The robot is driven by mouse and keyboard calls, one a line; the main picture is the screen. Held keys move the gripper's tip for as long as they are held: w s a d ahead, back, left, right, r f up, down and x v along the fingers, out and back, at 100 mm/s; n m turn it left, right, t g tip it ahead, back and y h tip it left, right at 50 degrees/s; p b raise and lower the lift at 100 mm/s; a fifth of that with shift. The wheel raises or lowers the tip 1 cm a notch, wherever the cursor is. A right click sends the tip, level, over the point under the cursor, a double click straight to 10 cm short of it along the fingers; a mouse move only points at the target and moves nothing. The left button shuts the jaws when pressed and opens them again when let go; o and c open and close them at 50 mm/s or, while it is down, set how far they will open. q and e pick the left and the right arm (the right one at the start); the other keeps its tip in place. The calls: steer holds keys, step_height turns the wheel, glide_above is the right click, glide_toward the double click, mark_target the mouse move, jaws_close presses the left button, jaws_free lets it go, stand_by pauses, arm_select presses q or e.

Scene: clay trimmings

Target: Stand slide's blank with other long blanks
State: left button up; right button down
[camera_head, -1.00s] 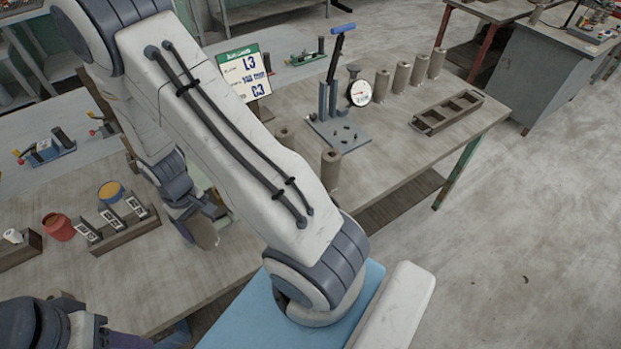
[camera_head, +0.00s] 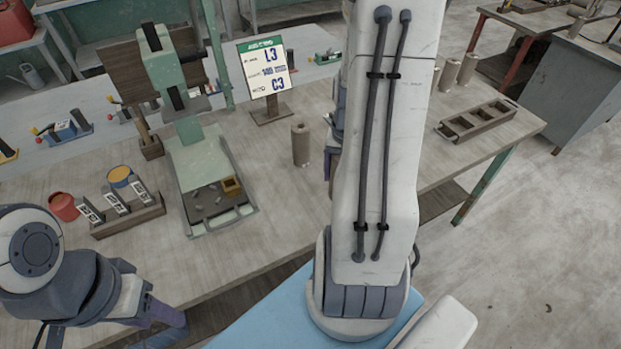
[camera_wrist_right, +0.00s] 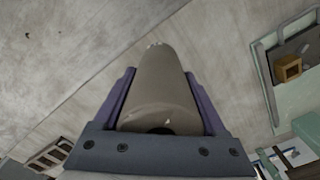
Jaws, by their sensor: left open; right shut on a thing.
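My right gripper (camera_wrist_right: 158,85) is shut on a grey-brown clay cylinder, the blank (camera_wrist_right: 160,95), in the right wrist view. Its purple fingers lie along both sides of the blank. Several similar cylindrical blanks (camera_head: 467,69) stand upright at the back right of the bench, partly behind my arm. Another upright blank (camera_head: 300,145) stands alone mid-bench, left of my arm. My left gripper (camera_head: 168,328) is low at the front left, below the bench's front edge; it is open and holds nothing visible.
A dark tray with square compartments (camera_head: 440,128) lies on the right of the bench. A sign (camera_head: 266,68) reads L3, 140, C3. A green press (camera_head: 190,160) with a yellow block (camera_head: 231,186) stands left. A labelled rack (camera_head: 130,218) and red pot (camera_head: 63,206) are further left.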

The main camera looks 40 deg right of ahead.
steer(key=shift+s+d+m, duration=0.3)
steer(key=shift+s+d, duration=0.1)
steer(key=shift+s, duration=0.15)
steer(key=w+a+f+p, duration=0.1)
steer(key=w+f, duration=0.2)
steer(key=w+a+f+p, duration=0.1)
steer(key=w+f, duration=0.2)
steer(key=w, duration=0.1)
steer(key=w+a+f+p, duration=0.1)
steer(key=w+a+f, duration=0.1)
steer(key=w+f, duration=0.1)
steer(key=shift+w+f+p, duration=0.25)
steer(key=shift+f+p, duration=0.05)
steer(key=shift+f, duration=0.55)
steer(key=shift+f, duration=0.2)
jaws_free()
